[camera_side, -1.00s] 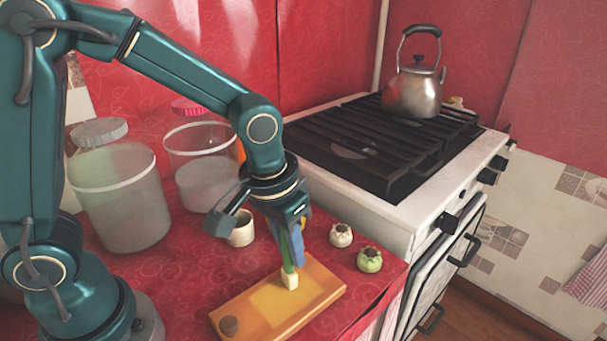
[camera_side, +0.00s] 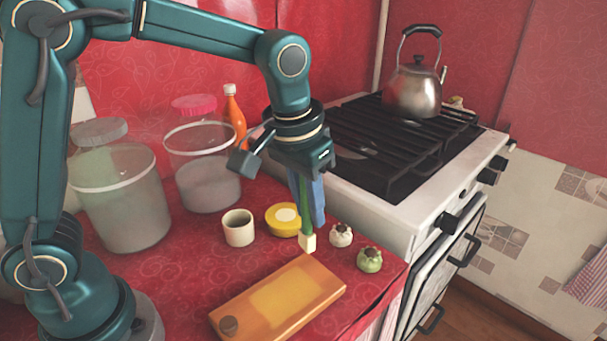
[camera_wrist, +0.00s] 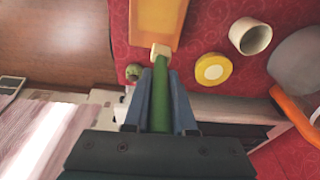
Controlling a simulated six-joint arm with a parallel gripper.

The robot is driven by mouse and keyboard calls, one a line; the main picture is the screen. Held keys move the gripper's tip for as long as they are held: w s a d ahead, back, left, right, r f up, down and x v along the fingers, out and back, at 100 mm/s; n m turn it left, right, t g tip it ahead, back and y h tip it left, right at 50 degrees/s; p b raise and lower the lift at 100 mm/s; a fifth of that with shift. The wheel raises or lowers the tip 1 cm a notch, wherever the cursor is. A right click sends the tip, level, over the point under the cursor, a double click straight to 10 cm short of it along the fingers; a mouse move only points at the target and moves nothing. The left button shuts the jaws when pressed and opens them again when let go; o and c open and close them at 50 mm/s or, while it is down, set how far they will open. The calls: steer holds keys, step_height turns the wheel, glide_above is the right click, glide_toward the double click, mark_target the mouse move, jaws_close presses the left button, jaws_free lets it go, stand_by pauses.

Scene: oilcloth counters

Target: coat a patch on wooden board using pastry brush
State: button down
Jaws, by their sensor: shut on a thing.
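My gripper (camera_side: 311,197) is shut on the green handle of the pastry brush (camera_side: 307,238), which hangs upright with its pale bristle head down. The brush is behind the wooden board (camera_side: 240,301), off its far edge, near the yellow round container. The board lies flat on the red counter and has a lighter yellow patch (camera_side: 285,298) on its middle and a dark round spot at its near left corner. In the wrist view the brush (camera_wrist: 160,85) runs between my blue fingers (camera_wrist: 160,100), its head near the end of the board (camera_wrist: 155,20).
A yellow round container (camera_side: 283,219) and a cream cup (camera_side: 238,228) stand behind the board. Two small pots, white (camera_side: 341,236) and green (camera_side: 369,260), stand to the right. Large jars (camera_side: 121,200) and an orange bottle (camera_side: 234,112) are at the back; a stove (camera_side: 400,150) is right.

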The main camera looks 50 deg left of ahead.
steer(key=shift+r, duration=1.1)
